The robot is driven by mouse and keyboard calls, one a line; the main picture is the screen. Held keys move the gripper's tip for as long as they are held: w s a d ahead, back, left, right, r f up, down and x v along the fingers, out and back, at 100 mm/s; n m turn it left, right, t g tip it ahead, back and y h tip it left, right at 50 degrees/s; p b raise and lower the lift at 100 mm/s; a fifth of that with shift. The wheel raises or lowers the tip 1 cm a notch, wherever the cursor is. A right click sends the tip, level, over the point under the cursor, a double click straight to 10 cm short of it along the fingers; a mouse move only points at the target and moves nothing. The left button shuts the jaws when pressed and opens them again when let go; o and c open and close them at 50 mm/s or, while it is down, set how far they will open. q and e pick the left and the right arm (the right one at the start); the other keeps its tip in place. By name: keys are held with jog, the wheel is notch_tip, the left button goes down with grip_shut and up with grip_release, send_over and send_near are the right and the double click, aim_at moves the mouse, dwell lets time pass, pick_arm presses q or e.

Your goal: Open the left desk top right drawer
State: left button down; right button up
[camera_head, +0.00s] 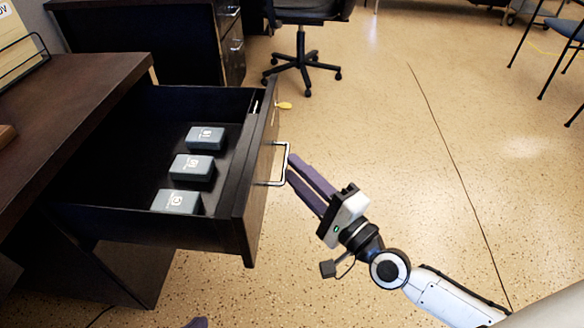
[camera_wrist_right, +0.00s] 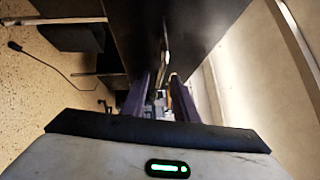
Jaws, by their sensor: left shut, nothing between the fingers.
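The desk (camera_head: 75,75) at the left has its top right drawer (camera_head: 165,225) pulled well out, with the inside in view. Its front bears a silver bar handle (camera_head: 284,165). My right gripper (camera_head: 291,170) comes from the right, with its purple fingers apart and their tips at the handle. In the right wrist view, the fingers (camera_wrist_right: 160,85) also stand apart; I cannot tell whether they touch the handle. Only a purple tip of my left gripper (camera_head: 196,322) shows at the bottom edge of the head view.
Several grey boxes (camera_head: 192,167) lie in the drawer. A second desk (camera_head: 150,35) and a wheeled chair (camera_head: 301,68) stand behind. The floor (camera_head: 430,130) to the right is clear, with blue chairs (camera_head: 570,30) at its far side.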

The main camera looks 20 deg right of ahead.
jog(key=v, duration=0.8)
jog(key=shift+s, duration=0.2)
